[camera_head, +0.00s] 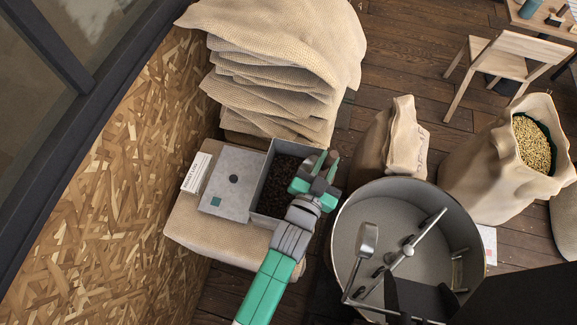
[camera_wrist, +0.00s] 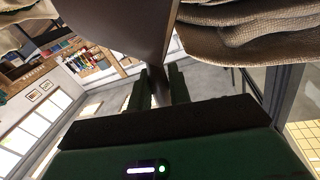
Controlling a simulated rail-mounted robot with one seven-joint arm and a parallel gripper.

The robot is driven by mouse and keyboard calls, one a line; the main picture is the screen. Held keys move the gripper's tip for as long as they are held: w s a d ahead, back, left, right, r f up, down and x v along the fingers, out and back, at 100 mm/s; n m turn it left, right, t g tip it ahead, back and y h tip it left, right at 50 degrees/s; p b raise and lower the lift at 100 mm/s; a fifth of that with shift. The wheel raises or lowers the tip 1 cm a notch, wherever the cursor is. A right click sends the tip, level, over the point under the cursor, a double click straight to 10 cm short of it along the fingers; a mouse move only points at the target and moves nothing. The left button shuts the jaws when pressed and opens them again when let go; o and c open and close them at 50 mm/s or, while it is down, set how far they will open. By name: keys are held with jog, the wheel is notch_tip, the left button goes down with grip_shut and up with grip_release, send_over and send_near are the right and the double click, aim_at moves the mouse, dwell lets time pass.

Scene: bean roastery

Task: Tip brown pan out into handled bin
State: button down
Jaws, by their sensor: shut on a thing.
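My gripper (camera_head: 326,164) is at the right edge of a grey open bin (camera_head: 264,181) with dark brown, granular contents. No handle of the bin can be made out. In the wrist view my gripper (camera_wrist: 160,88) is shut on a grey handle (camera_wrist: 161,92). The handle runs up to a large brown curved body (camera_wrist: 118,22), the brown pan, which fills the top middle of that view. I cannot make out the pan in the head view, nor see what is in it.
The bin stands on a sack-covered block (camera_head: 190,232), beside a flat grey panel (camera_head: 229,190) and a white card (camera_head: 196,172). Stacked sacks (camera_head: 280,60) rise behind. A round metal drum (camera_head: 350,232) with a stirring arm is at right. Filled sacks (camera_head: 480,175) and a chair (camera_head: 511,55) stand beyond.

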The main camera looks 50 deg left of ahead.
jog(key=shift+b, duration=0.35)
jog(key=shift+s+a+b, duration=0.1)
jog(key=shift+a+b, duration=0.1)
jog(key=shift+b, duration=0.15)
jog(key=shift+s+a+r+n+b, duration=0.45)
jog(key=shift+n+b, duration=0.45)
jog(key=shift+b, duration=0.55)
jog(key=shift+s+a+f+n+t+b, duration=0.2)
jog(key=shift+a+n+b, duration=0.25)
jog(key=shift+b, duration=0.6)
jog(key=shift+s+a+f+n+t+b, duration=0.15)
jog(key=shift+s+a+n+b, duration=0.25)
jog(key=shift+b, duration=0.65)
jog(key=shift+a+b, duration=0.15)
jog(key=shift+b, duration=0.15)
jog(key=shift+s+a+n+b, duration=0.25)
jog(key=shift+n+b, duration=0.1)
jog(key=shift+b, duration=0.1)
jog(key=shift+s+a+r+n+y+b, duration=0.1)
jog(key=shift+s+a+n+y+b, duration=0.1)
jog(key=shift+a+n+y+b, duration=0.25)
jog(key=shift+s+b, duration=0.15)
jog(key=shift+b, duration=0.15)
